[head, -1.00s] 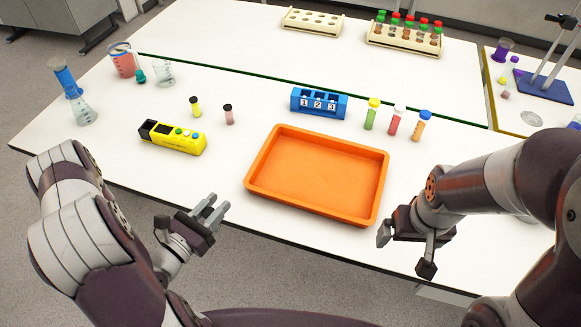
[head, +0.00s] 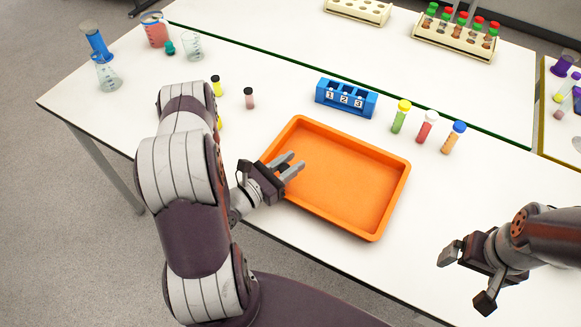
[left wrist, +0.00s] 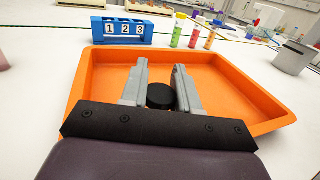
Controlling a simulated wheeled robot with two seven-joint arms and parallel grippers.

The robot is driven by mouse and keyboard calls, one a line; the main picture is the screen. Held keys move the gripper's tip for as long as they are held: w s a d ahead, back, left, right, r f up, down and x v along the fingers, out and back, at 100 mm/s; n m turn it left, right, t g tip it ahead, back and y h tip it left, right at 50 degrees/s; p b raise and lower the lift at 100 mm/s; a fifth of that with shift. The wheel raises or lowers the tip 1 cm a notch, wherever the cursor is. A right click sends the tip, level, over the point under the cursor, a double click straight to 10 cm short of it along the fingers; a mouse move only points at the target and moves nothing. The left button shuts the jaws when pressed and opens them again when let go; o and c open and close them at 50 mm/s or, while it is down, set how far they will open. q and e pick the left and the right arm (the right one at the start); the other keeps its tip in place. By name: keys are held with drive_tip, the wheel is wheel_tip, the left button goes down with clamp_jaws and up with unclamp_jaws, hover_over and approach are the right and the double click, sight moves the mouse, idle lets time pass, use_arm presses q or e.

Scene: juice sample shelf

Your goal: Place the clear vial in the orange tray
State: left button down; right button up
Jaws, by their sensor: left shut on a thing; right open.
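The orange tray (head: 385,205) lies flat on the white table; it fills the middle of the left wrist view (left wrist: 245,98). My left gripper (head: 297,160) is over the tray's left part. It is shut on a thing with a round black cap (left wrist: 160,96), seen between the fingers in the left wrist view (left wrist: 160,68). This looks like a capped vial; its body is hidden, so I cannot see whether it is clear or touches the tray floor. The tray's visible floor is empty. My right gripper (head: 466,281) is open and empty, right of the tray.
A blue 1-2-3 rack (head: 346,98) stands behind the tray. Green (head: 400,117), red (head: 426,127) and orange (head: 453,138) vials stand at its right. Yellow (head: 216,86) and pink (head: 249,98) black-capped vials stand to the left. My left arm mostly hides the yellow device.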

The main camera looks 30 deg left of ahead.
use_arm(q)
drive_tip(key=shift+s+a+f, duration=0.1)
drive_tip(key=shift+a+f, duration=0.1)
drive_tip(key=shift+f, duration=0.75)
drive_tip(key=shift+d, duration=0.15)
drive_tip(key=shift+f, duration=0.1)
drive_tip(key=c, duration=0.8)
unclamp_jaws()
drive_tip(key=b+v, duration=0.2)
drive_tip(key=v, duration=0.9)
drive_tip(key=shift+s+a, duration=0.25)
drive_tip(key=shift+s, duration=0.15)
